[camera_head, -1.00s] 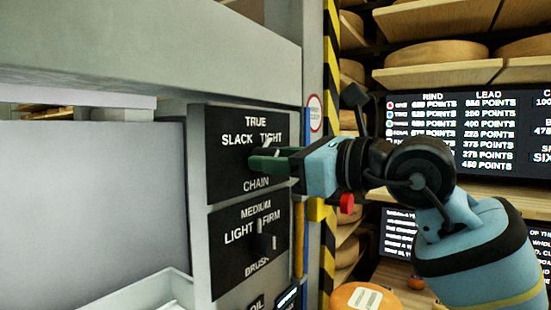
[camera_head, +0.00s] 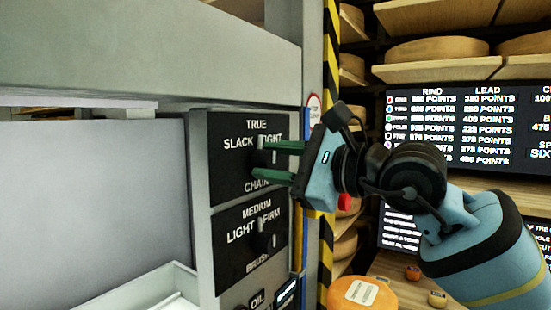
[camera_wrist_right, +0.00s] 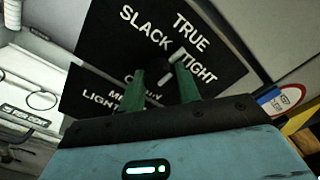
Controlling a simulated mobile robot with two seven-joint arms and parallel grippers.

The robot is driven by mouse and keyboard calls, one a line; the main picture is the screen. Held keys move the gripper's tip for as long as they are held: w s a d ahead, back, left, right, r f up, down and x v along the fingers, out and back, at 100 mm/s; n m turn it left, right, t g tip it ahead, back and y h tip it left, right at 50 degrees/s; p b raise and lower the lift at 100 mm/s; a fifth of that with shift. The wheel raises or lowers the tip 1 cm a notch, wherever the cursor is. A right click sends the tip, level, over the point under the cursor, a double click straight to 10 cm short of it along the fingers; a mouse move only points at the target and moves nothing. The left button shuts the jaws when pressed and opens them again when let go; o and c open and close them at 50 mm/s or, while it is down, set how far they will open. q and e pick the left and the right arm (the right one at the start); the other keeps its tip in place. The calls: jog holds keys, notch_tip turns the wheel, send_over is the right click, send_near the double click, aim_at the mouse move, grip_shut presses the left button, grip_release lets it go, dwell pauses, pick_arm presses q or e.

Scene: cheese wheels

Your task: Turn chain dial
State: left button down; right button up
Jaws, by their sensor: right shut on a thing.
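The chain dial (camera_head: 265,157) is a dark knob with a pale pointer mark, on the upper black panel (camera_head: 224,178) lettered TRUE, SLACK, TIGHT and CHAIN. My right gripper (camera_head: 260,159) is shut on the dial, with one green finger above it and one below in the head view. In the right wrist view the dial (camera_wrist_right: 166,74) sits between the green fingertips (camera_wrist_right: 160,72). Its pale mark points roughly toward the word TRUE. The fingers hide part of TIGHT in the head view. My left gripper is in neither view.
A second dial (camera_head: 264,238) lettered MEDIUM, LIGHT, FIRM and BRUSH is just below. A yellow-black striped post (camera_head: 332,60) stands right of the panels. Shelves with cheese wheels (camera_head: 436,50) and a points screen (camera_head: 470,130) are behind my right arm.

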jog(key=shift+n, duration=0.6)
jog(key=o, duration=1)
jog(key=shift+c, duration=0.2)
jog(key=shift+s+d, duration=0.3)
jog(key=shift+d, duration=0.2)
jog(key=b+v, duration=0.1)
jog(key=v, duration=0.5)
jog(key=shift+s+d, duration=0.25)
